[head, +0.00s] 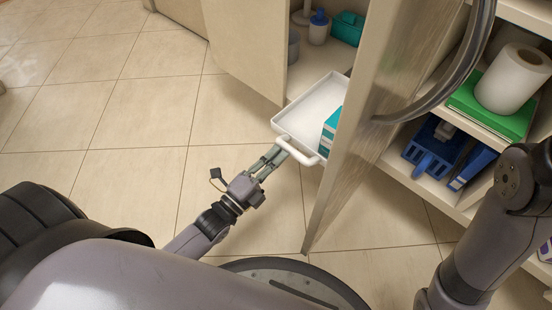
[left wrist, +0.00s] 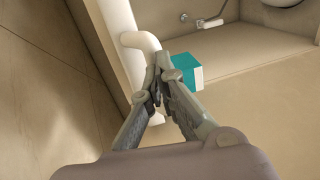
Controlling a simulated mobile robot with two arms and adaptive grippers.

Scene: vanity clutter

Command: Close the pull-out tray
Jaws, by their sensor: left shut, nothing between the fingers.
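The white pull-out tray (head: 308,104) sticks out of the open cabinet, between its two open doors. Its white front handle (head: 297,151) faces me. A teal and white box (head: 329,135) stands in the tray, partly hidden by the right-hand door. My left gripper (head: 277,151) is shut and empty, with its fingertips at the left end of the handle. In the left wrist view the closed fingers (left wrist: 160,68) are beside the white handle (left wrist: 142,42), with the teal box (left wrist: 187,70) beyond. I cannot tell whether they touch the handle. My right gripper is out of view.
The open right-hand cabinet door (head: 352,130) stands close to the right of the tray. The left-hand door (head: 245,45) is also open. Shelves at right hold a paper roll (head: 513,79), a green box (head: 480,105) and a blue caddy (head: 436,150). The tiled floor at left is clear.

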